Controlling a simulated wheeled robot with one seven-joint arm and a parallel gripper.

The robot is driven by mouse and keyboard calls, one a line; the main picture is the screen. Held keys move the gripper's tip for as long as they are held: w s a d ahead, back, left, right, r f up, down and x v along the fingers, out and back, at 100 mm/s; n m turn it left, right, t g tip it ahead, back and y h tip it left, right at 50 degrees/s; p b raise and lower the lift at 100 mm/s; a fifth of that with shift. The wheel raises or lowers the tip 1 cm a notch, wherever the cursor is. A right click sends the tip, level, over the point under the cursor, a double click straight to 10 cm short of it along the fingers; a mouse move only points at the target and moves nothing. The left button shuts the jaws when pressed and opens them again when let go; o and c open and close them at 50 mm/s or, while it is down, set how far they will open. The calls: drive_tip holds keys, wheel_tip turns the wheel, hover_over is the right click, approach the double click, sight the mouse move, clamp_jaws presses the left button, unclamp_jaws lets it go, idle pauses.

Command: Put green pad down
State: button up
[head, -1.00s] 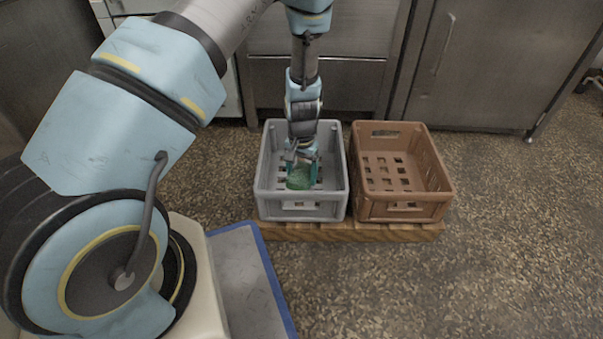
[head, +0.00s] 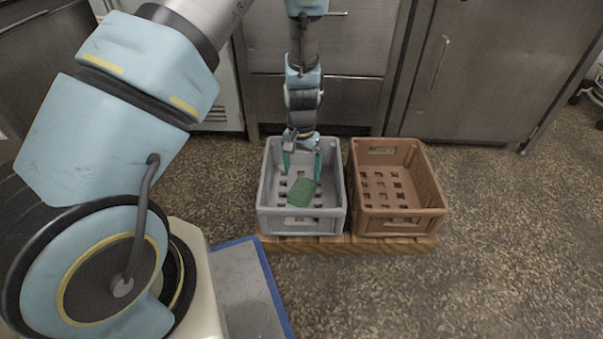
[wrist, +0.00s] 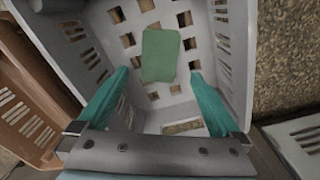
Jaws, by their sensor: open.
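The green pad (head: 302,192) lies in the grey crate (head: 333,214), toward its near end in the head view. In the wrist view the pad (wrist: 160,55) lies flat against the crate's slotted floor, apart from my fingers. My gripper (head: 301,168) is open above the crate, its two teal fingers spread. In the wrist view the fingers of my gripper (wrist: 162,88) frame empty space, with the pad beyond the tips.
A brown crate (head: 428,180) stands right of the grey one and looks empty. Both stand on a wooden pallet (head: 390,243). Steel cabinets (head: 470,75) line the back. The speckled floor (head: 480,270) at the right is clear.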

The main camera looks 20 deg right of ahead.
drive_tip(key=w+a+r+n, duration=0.3)
drive_tip(key=a+r+n, duration=0.1)
drive_tip(key=a+r, duration=1.25)
drive_tip(key=s+a+r+n, duration=0.2)
drive_tip(key=s+a+r, duration=0.1)
drive_tip(key=a+r, duration=0.2)
drive_tip(key=s+a+r+n+t, duration=0.1)
drive_tip(key=s+a+r+n, duration=0.1)
drive_tip(key=a+r, duration=0.3)
drive_tip(key=s+a, duration=0.1)
drive_tip(key=a, duration=0.2)
drive_tip(key=shift+s+a+t+p, duration=0.2)
drive_tip(key=shift+s+t+p, duration=0.1)
drive_tip(key=shift+s+p, duration=0.1)
wheel_tip(320, 180, up, 44)
drive_tip(key=p, duration=4.4)
drive_tip(key=shift+r, duration=0.15)
